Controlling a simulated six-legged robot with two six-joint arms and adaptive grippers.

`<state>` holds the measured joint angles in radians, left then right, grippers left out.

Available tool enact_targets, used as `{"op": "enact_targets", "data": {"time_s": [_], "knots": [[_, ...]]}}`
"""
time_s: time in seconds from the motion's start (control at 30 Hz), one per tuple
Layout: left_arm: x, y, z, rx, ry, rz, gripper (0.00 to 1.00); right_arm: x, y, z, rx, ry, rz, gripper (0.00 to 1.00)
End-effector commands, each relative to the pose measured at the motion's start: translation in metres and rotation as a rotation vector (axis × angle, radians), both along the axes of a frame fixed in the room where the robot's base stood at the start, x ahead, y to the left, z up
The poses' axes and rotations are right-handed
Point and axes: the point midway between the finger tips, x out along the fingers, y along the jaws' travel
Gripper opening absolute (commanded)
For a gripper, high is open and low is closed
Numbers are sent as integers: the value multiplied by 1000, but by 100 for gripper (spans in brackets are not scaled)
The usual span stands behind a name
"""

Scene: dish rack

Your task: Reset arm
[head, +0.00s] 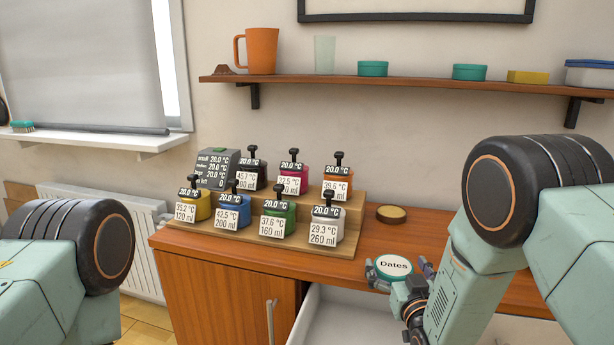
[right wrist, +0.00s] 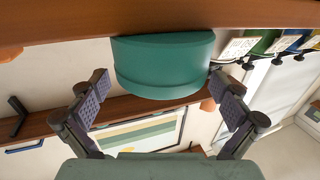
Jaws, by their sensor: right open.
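A round teal container with a white lid marked "Dates" (head: 393,266) stands on the wooden counter (head: 460,275) near its front edge. My right gripper (head: 400,277) is open around it, one finger on each side. In the right wrist view, which looks upside down, the teal container (right wrist: 163,66) lies between the spread fingers (right wrist: 160,88) with visible gaps on both sides. The container's lower part is partly hidden by my right arm in the head view. Only a joint of my left arm shows at the left; my left gripper is out of view.
An open white drawer (head: 345,322) lies below the counter edge. A stepped wooden rack (head: 262,238) holds several labelled jars. A small round tin (head: 391,214) stands behind the Dates container. A wall shelf (head: 420,84) carries an orange mug (head: 261,50) and several containers.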

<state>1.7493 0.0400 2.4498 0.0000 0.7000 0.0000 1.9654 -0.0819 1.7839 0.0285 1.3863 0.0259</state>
Motion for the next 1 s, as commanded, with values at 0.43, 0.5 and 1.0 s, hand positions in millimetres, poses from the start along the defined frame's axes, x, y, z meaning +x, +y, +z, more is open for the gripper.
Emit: {"op": "enact_targets", "data": {"time_s": [0.43,0.5,1.0], "knots": [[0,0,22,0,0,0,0,1,0,83,0,-6,0,100],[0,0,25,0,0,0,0,1,0,95,0,-6,0,100],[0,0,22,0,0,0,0,-68,-11,89,-2,3,-82,100]]}}
